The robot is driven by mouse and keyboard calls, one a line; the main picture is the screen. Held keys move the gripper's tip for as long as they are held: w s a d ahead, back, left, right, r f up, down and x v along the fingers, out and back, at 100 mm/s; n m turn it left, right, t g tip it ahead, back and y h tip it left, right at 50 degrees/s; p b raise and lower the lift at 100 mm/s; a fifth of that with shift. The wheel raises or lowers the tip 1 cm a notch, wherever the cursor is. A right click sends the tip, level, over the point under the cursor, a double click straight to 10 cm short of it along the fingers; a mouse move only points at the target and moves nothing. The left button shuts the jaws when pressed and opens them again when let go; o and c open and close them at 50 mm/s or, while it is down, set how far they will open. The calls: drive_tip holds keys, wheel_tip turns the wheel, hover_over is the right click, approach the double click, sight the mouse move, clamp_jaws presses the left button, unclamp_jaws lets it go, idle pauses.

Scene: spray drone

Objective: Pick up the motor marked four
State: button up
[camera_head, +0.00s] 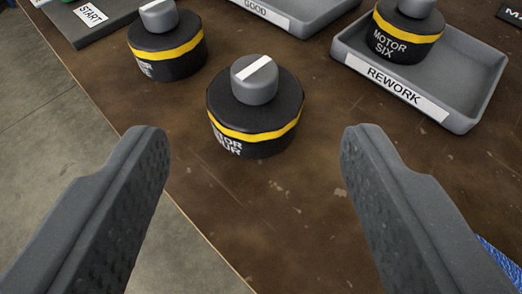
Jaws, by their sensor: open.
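The motor marked four (253,115) stands upright on the brown table near the middle of the picture. It is a black cylinder with a yellow band and a grey knob on top with a white stripe. Its label is turned to the left and only partly readable, ending in "UR". My gripper (254,140) is open and empty. One finger is at the left and one at the right, with the motor beyond and between the fingertips. I see no contact between the fingers and the motor.
A similar motor (166,45) stands behind at the left, its label mostly unreadable. Motor six (405,35) sits in the grey REWORK tray (462,112) at the right. A GOOD tray (290,22) and a START board (100,28) lie at the back. The table edge runs along the left.

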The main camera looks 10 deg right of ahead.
sight(254, 64)
drive_tip(key=b+x, duration=0.1)
drive_tip(key=x, duration=0.6)
drive_tip(key=shift+w+f, duration=0.15)
drive_tip(key=shift+w, duration=0.15)
drive_tip(key=shift+w+b, duration=0.3)
drive_tip(key=shift+w, duration=0.1)
drive_tip(key=shift+f+b+x, duration=0.2)
drive_tip(key=shift+b+x, duration=0.25)
drive_tip(key=shift+x, duration=0.85)
drive_tip(key=shift+f+b+x, duration=0.2)
drive_tip(key=shift+b+x, duration=0.25)
drive_tip(key=shift+x, duration=0.8)
drive_tip(key=shift+s, duration=0.2)
clamp_jaws()
